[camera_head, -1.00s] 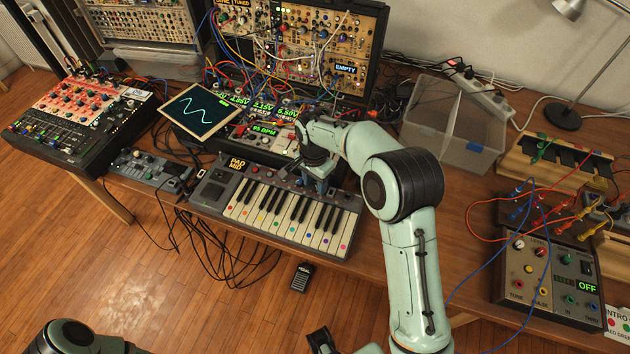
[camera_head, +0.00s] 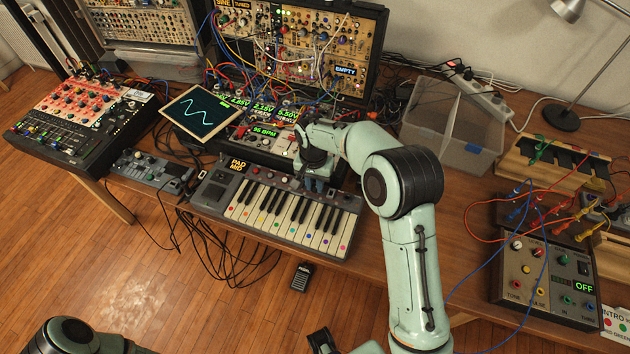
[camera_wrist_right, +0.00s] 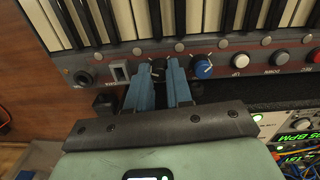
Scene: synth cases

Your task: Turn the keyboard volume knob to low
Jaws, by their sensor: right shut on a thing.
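The keyboard (camera_head: 268,234) lies along the table's front edge, with coloured dots on several keys. Its panel strip carries a row of knobs and buttons, seen close in the right wrist view. My right gripper (camera_head: 316,184) reaches down to the right part of that strip. In the right wrist view its two blue fingers (camera_wrist_right: 159,70) are shut on a dark knob (camera_wrist_right: 158,65), mostly hidden between them. A blue-capped knob (camera_wrist_right: 202,69) stands just right of the fingers. I cannot read the knob labels or the knob's pointer.
Behind the keyboard stand a modular rack (camera_head: 320,50) with patch cables and a small screen (camera_head: 200,111). A clear plastic box (camera_head: 455,128) is to the right. A test box reading OFF (camera_head: 545,272) is at front right. A drum machine (camera_head: 150,170) is left.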

